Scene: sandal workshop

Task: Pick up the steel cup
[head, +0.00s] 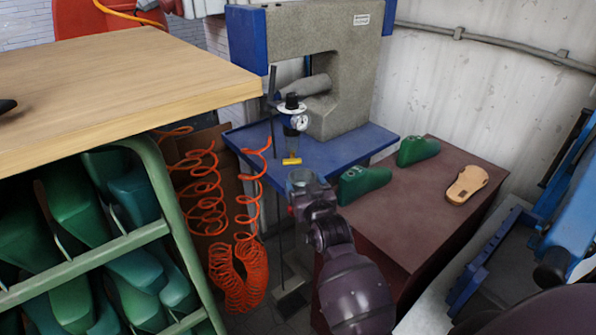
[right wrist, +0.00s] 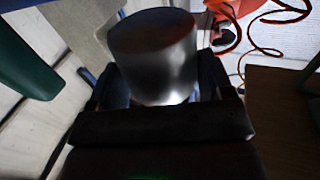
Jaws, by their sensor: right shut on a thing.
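The steel cup (right wrist: 153,55) is a shiny grey cylinder between the fingers of my right gripper (right wrist: 160,92) in the right wrist view. In the head view the cup (head: 301,177) shows small at the tip of my right gripper (head: 303,190), close to the front edge of the blue press table. The right gripper is shut on the cup. Whether the cup touches the blue table cannot be told. My left gripper is not in view.
A grey press with a blue table (head: 340,150) stands behind. Right of it, a dark red bench (head: 410,215) holds green shoe lasts (head: 362,182) and a tan sole (head: 466,184). Orange coiled hoses (head: 240,272) hang left, beside a green rack (head: 165,205) under a wooden top (head: 110,85).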

